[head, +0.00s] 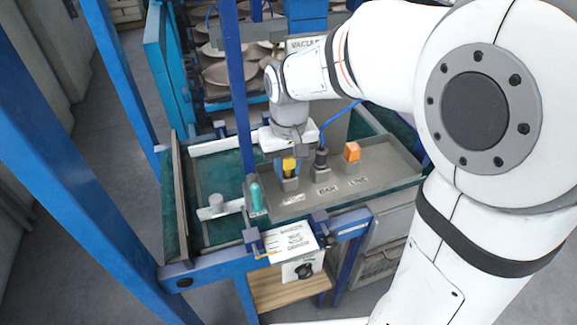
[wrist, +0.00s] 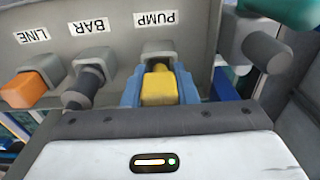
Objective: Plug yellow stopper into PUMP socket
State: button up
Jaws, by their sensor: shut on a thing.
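The yellow stopper (wrist: 159,88) is between the blue fingers of my gripper (wrist: 160,92) in the wrist view. My gripper is shut on it. The stopper's narrower far end is at the mouth of the grey PUMP socket (wrist: 158,49), below the PUMP label (wrist: 157,19). I cannot tell how deep it sits in the socket. In the head view the yellow stopper (head: 289,165) shows above the leftmost socket of the grey tray, with my gripper (head: 288,158) behind it.
The BAR socket (wrist: 94,59) holds a black plug (wrist: 80,92) with a blue hose in the head view. The LINE socket (wrist: 43,66) holds an orange block (wrist: 22,90). A teal-topped part (head: 255,194) stands left of the tray (head: 385,168). A blue post (head: 238,100) rises close by.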

jog(key=shift+s+d+f+g, duration=0.15)
jog(key=shift+s+f, duration=0.15)
jog(key=shift+f, duration=0.4)
jog(key=shift+s+a+f+g, duration=0.15)
jog(key=shift+s+f, duration=0.1)
jog(key=shift+f, duration=0.4)
jog(key=o, duration=0.7)
jog(key=shift+d, duration=0.1)
jog(key=shift+c, duration=0.2)
jog(key=shift+o, duration=1.1)
jog(key=shift+r, duration=0.1)
jog(key=shift+o, duration=0.8)
jog(key=r, duration=0.2)
jog(key=w+r, duration=0.1)
jog(key=shift+a+r, duration=0.2)
jog(key=shift+a, duration=0.05)
jog(key=r, duration=0.6)
jog(key=shift+s+d+r, duration=0.2)
jog(key=shift+r, duration=0.2)
jog(key=s+d+f+m+t, duration=0.2)
jog(key=s+d+f, duration=0.4)
jog(key=s+d, duration=0.5)
jog(key=shift+s+d+f+m+t, duration=0.15)
jog(key=shift+s+d+m+t, duration=0.25)
jog(key=shift+d+m, duration=0.2)
